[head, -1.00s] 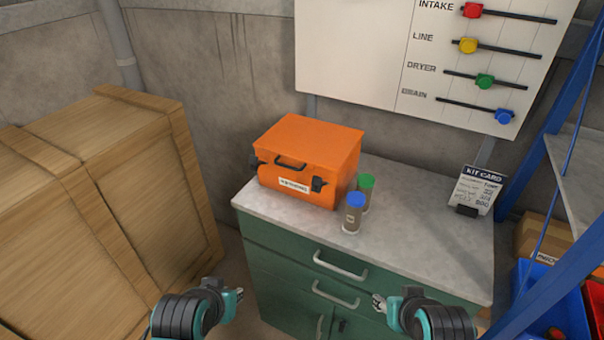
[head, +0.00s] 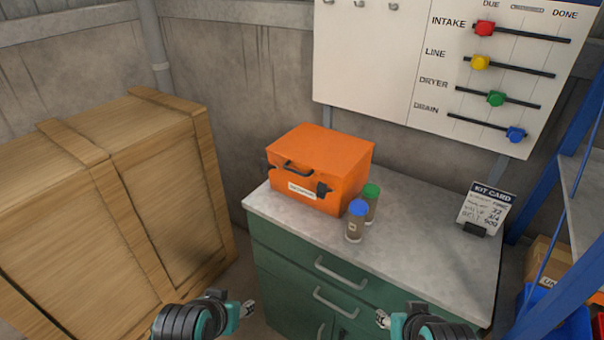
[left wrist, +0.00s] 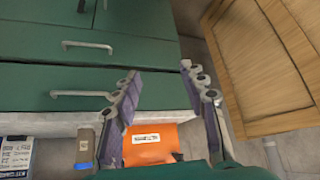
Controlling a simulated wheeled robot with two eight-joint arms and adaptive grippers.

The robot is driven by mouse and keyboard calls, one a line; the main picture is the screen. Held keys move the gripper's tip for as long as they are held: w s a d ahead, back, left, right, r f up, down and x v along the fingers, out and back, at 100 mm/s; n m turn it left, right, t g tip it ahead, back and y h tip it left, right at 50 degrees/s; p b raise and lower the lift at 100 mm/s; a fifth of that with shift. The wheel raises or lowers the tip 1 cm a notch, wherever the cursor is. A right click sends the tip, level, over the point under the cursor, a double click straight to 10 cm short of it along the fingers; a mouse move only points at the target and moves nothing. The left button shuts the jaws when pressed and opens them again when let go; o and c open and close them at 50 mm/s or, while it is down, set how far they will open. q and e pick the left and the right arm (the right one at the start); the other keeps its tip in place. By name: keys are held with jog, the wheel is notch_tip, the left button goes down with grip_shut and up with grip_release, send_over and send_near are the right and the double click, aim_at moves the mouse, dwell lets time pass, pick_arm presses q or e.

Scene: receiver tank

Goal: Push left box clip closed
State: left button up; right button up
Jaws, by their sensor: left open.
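An orange box (head: 335,163) with a dark handle and a white front label stands shut on the grey top of a green cabinet. Its left clip (head: 266,167) is a small dark piece at the left front edge and seems to stick out; its exact position is too small to tell. The right clip (head: 322,190) is dark, on the front face. My left gripper (head: 248,308) is open and empty, low in front of the cabinet, apart from the box. In the left wrist view the open fingers (left wrist: 158,72) show with the orange box (left wrist: 150,145) beyond. My right gripper (head: 382,318) is low in front of the drawers.
Two jars, blue-lidded (head: 356,222) and green-lidded (head: 371,203), stand right of the box on the cabinet top (head: 425,215). A kit card (head: 486,208) stands at the right. A wooden crate (head: 110,200) is at the left, a blue rack (head: 570,180) at the right.

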pick_arm(q)
jog(key=w+d+r+m+h+p, duration=0.1)
jog(key=w+d+r+m+h, duration=0.2)
jog(key=w, duration=0.5)
jog(key=m+t+h+p, duration=0.3)
jog(key=t+h, duration=0.3)
jog(key=t, duration=0.2)
send_near(263, 172)
jog(key=b+x, duration=0.1)
jog(key=x, duration=0.8)
jog(key=shift+b, duration=0.3)
jog(key=shift+c, duration=0.4)
grip_shut()
